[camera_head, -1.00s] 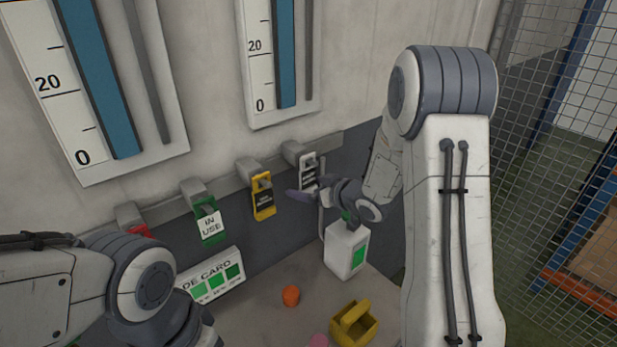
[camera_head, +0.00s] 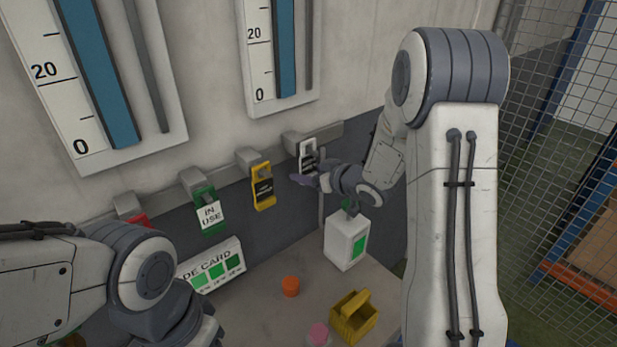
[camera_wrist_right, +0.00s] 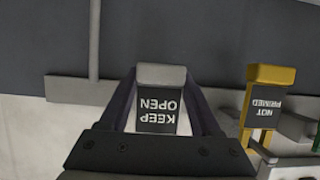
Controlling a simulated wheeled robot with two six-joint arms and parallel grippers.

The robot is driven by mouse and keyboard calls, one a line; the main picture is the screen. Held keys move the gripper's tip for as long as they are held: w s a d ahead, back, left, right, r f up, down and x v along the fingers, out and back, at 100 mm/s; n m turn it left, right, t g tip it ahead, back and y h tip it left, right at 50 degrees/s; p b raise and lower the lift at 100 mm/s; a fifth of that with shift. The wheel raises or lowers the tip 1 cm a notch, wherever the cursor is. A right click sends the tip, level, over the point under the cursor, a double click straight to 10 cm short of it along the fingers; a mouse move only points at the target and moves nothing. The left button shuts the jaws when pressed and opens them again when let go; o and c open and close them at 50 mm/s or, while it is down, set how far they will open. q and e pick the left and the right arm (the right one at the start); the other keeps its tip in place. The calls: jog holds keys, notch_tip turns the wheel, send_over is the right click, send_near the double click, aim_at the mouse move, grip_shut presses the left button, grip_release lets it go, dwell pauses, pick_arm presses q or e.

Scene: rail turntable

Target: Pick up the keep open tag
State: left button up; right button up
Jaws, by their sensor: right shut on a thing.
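The keep open tag (camera_head: 308,158) is white with a black label and hangs at a grey hook at the right end of the wall rail. In the right wrist view the keep open tag (camera_wrist_right: 158,112) appears upside down, with a finger along each side. My right gripper (camera_head: 306,180) is shut on the tag from below; in the head view its fingers overlap the tag's lower end. Whether the tag is still on its hook is hard to tell. My left arm shows at lower left, its fingers out of view.
A yellow "not primed" tag (camera_head: 263,187) hangs just left, also in the right wrist view (camera_wrist_right: 268,105). A green "in use" tag (camera_head: 209,212) and a red tag (camera_head: 137,219) hang further left. A white box (camera_head: 345,241), orange piece (camera_head: 290,286) and yellow holder (camera_head: 353,317) stand below.

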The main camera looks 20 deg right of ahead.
jog(key=s+d+b, duration=0.3)
jog(key=s+b, duration=0.1)
jog(key=s, duration=0.4)
jog(key=s+d+b, duration=0.3)
jog(key=s+b, duration=0.1)
jog(key=s, duration=0.5)
jog(key=shift+r, duration=0.25)
jog(key=shift+r+p, duration=0.25)
jog(key=shift+p, duration=0.4)
jog(key=shift+s+d, duration=0.1)
jog(key=shift+d, duration=0.05)
jog(key=s+d+b, duration=0.2)
jog(key=s, duration=0.4)
jog(key=shift+s+d+r, duration=0.15)
jog(key=shift+r, duration=0.05)
